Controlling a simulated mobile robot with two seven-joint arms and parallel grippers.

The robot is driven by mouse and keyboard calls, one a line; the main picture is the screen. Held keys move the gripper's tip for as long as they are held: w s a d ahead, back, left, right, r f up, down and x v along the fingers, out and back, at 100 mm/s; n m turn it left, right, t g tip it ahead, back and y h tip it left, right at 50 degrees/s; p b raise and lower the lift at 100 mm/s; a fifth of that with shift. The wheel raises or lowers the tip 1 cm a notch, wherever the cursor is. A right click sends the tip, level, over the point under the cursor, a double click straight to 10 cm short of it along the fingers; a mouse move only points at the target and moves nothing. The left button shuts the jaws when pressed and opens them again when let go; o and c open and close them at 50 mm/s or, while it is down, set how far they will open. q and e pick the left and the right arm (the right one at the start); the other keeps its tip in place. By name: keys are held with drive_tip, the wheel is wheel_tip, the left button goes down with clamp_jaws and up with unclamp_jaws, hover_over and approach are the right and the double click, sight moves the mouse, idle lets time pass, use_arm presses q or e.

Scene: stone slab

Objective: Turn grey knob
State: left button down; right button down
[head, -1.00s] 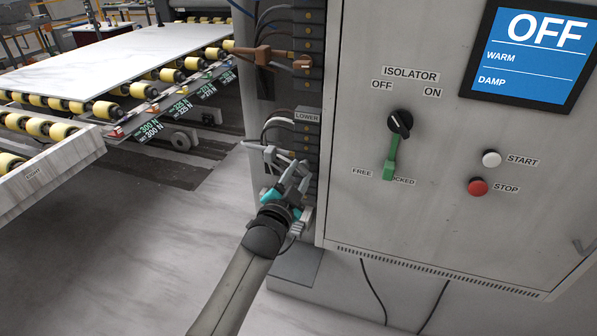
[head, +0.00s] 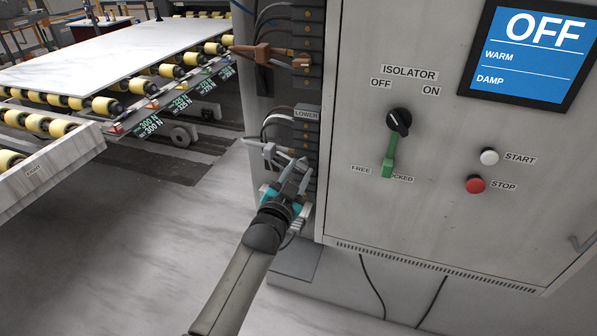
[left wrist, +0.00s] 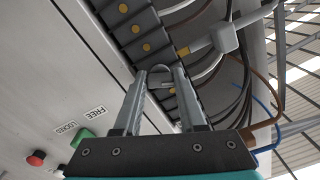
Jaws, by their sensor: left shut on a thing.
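My left gripper (head: 293,172) is at the lower terminal strip on the cabinet's left side. A grey block with a tan tip (left wrist: 224,39) stands beside the fingers, close to the strip. My right gripper is in neither view.
The cabinet front carries a black isolator knob (head: 399,122), a green handle (head: 388,163), a white start button (head: 489,157) and a red stop button (head: 476,184). A screen (head: 530,45) reads OFF. Cables (left wrist: 241,90) run close by the gripper.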

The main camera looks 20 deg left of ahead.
use_arm(q)
drive_tip(key=shift+c, duration=2.4)
unclamp_jaws()
drive_tip(key=s, duration=1.5)
drive_tip(key=shift+a, duration=0.3)
drive_tip(key=shift+s, duration=0.1)
drive_tip(key=s+d+f+g+b, duration=0.1)
drive_tip(key=s+f+g+b, duration=0.25)
drive_tip(key=f, duration=0.95)
drive_tip(key=s+f+n+g+b, duration=0.1)
drive_tip(key=s+f+g+b, duration=0.2)
drive_tip(key=f, duration=1)
drive_tip(key=s+d+f+g+b, duration=0.1)
drive_tip(key=s+f+g+b, duration=0.2)
drive_tip(key=f, duration=1)
drive_tip(key=s+a+f+n+g+b, duration=0.1)
drive_tip(key=s+f+g+b, duration=0.2)
drive_tip(key=s+f, duration=0.9)
drive_tip(key=s+a+f+g+b, duration=0.2)
drive_tip(key=s+f+g+b, duration=0.2)
drive_tip(key=s+f, duration=0.9)
drive_tip(key=s+b, duration=0.1)
drive_tip(key=s, duration=0.3)
drive_tip(key=shift+s+a+n+y, duration=0.15)
drive_tip(key=shift+s+n+y, duration=0.15)
drive_tip(key=shift+s+n, duration=0.1)
